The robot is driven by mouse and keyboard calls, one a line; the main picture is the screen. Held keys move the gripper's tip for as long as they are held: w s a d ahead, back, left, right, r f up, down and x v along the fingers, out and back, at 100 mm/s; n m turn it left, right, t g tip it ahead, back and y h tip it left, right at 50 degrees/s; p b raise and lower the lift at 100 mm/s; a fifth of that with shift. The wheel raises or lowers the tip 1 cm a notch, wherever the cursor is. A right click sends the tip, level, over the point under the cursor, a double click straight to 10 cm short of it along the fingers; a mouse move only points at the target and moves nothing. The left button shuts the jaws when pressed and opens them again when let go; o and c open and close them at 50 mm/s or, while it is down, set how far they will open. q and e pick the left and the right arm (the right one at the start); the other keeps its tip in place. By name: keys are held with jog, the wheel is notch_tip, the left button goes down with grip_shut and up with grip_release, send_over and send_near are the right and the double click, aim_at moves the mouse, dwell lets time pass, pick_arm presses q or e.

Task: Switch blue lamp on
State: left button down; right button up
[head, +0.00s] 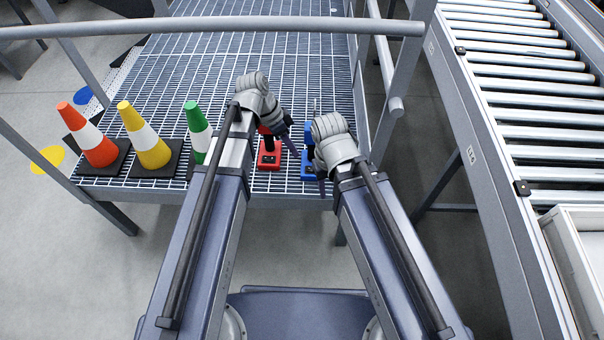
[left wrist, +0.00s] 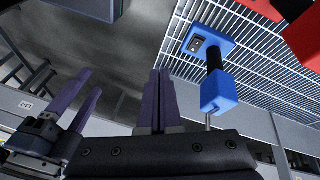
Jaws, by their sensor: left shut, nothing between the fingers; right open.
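The blue lamp (head: 307,168) stands on the grating, partly hidden behind my right gripper in the head view. In the left wrist view the blue lamp (left wrist: 217,92) shows its blue head, black stem and a base with a dark rocker switch (left wrist: 197,44). I cannot tell the switch's position. My left gripper (head: 295,154) is shut and empty, between the red lamp and the blue lamp; its purple fingers (left wrist: 160,78) are together, apart from the switch in the wrist view. My right gripper (head: 321,190) is open and empty at the blue lamp's near side.
A red lamp (head: 269,160) stands just left of the blue one. Red (head: 97,147), yellow (head: 150,148) and green (head: 197,125) cones line the left near edge. The grating behind the lamps is clear.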

pick_arm(q)
jog(key=w+a+f+m+h+b, duration=0.2)
jog(key=w+f+m+b, duration=0.2)
jog(key=w, duration=0.3)
jog(key=shift+a+f+m+t+h+b, duration=0.35)
jog(key=shift+a+m+t+h+b, duration=0.05)
jog(key=shift+b, duration=0.45)
pick_arm(e)
notch_tip(320, 180, down, 8)
jog(key=shift+w+a+r, duration=0.15)
jog(key=shift+a+r, duration=0.05)
jog(key=shift+a, duration=0.05)
pick_arm(q)
jog(key=b, duration=0.9)
send_over(310, 169)
jog(key=a, duration=0.2)
notch_tip(310, 169, down, 9)
jog(key=shift+w+d+r, duration=0.1)
jog(key=shift+d+r, duration=0.05)
jog(key=shift+a+f+b, duration=0.2)
jog(key=shift+f+b, duration=0.55)
jog(key=shift+f, duration=0.15)
jog(key=shift+a+f+b, duration=0.1)
jog(key=shift+f+b, duration=0.6)
pick_arm(e)
notch_tip(310, 169, down, 12)
pick_arm(q)
jog(key=shift+f, duration=0.1)
pick_arm(e)
jog(key=shift+d, duration=0.1)
